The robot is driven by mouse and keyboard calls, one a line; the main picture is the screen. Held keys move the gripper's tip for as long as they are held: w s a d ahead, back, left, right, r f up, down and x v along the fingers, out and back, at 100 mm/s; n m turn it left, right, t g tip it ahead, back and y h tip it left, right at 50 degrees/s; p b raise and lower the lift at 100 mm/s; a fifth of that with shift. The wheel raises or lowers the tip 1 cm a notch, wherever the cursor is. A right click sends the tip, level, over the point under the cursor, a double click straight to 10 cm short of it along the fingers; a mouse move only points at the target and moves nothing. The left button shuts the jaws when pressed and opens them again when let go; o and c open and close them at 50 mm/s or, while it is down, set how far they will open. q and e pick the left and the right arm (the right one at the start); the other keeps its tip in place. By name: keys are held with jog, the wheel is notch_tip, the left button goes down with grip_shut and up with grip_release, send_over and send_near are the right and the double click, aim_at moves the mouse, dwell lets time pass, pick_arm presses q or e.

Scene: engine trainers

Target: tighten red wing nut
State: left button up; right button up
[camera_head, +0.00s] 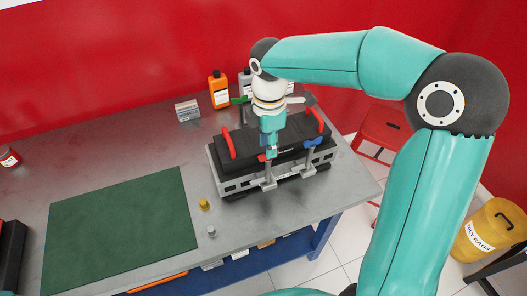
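The engine trainer (222,165) is a black and grey block with red handles on the grey workbench. A small red part (262,157), which looks like the red wing nut, shows at its front edge above a grey post. My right gripper (270,153) points down from above, with its tips right beside this red part. The gripper and wrist hide part of it and of the trainer's top. Whether the fingers touch it or are closed on it is too small to tell. A blue wing nut (312,142) sits on another post to the right. My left gripper is out of view.
A green mat (120,230) lies at the left. A yellow piece (204,204) and a grey piece (211,231) stand in front of the trainer. An orange bottle (219,91) and a small box (187,111) stand behind. A red stool (385,128) is beyond the bench's right edge.

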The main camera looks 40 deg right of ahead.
jog(key=shift+f, duration=1.45)
grip_shut()
